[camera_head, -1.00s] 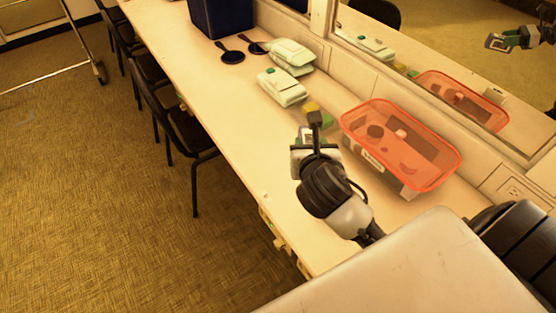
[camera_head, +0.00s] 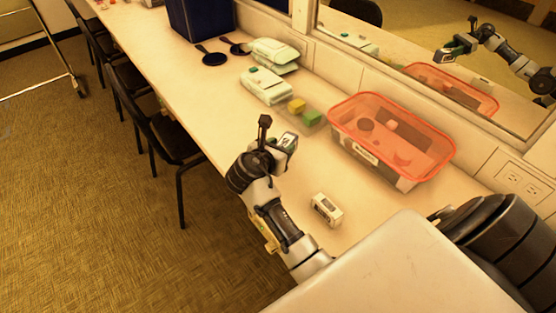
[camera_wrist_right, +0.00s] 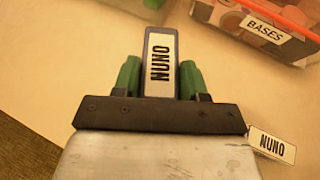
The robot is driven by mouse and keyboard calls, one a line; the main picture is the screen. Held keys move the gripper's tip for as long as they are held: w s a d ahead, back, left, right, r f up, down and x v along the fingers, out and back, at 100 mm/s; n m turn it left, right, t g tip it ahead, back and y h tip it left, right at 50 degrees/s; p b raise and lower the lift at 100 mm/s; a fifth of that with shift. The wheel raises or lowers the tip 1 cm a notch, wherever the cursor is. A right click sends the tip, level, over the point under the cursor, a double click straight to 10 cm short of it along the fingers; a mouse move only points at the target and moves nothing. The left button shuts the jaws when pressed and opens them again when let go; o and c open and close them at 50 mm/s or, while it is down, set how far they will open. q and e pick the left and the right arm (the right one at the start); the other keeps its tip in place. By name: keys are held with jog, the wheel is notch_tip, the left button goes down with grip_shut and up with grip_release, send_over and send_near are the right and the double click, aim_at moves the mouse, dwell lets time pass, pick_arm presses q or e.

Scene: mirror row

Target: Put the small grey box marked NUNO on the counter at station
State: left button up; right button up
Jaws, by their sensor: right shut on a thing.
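My right gripper (camera_head: 285,143) is shut on a small grey box (camera_wrist_right: 146,65) whose white label reads NUNO. The green fingers (camera_wrist_right: 160,82) press on its two sides. In the head view the box shows only partly at the gripper, over the front part of the counter (camera_head: 225,105). I cannot tell whether it touches the counter. A small white block with a label (camera_head: 326,209) stands on the counter, nearer to me than the gripper. A NUNO label (camera_wrist_right: 272,147) at the wrist view's lower right seems to be on it. My left gripper is not in view.
A clear bin with an orange rim (camera_head: 392,135), labelled BASES, stands by the mirror. A clear tray (camera_head: 305,116) with yellow and green blocks and two pale green packs (camera_head: 266,86) stand farther along. Chairs (camera_head: 165,130) line the front edge. Counter between bin and white block is clear.

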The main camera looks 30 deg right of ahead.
jog(key=shift+w+a+f, duration=0.2)
jog(key=shift+f, duration=1.95)
jog(key=o, duration=1)
jog(key=shift+f, duration=0.1)
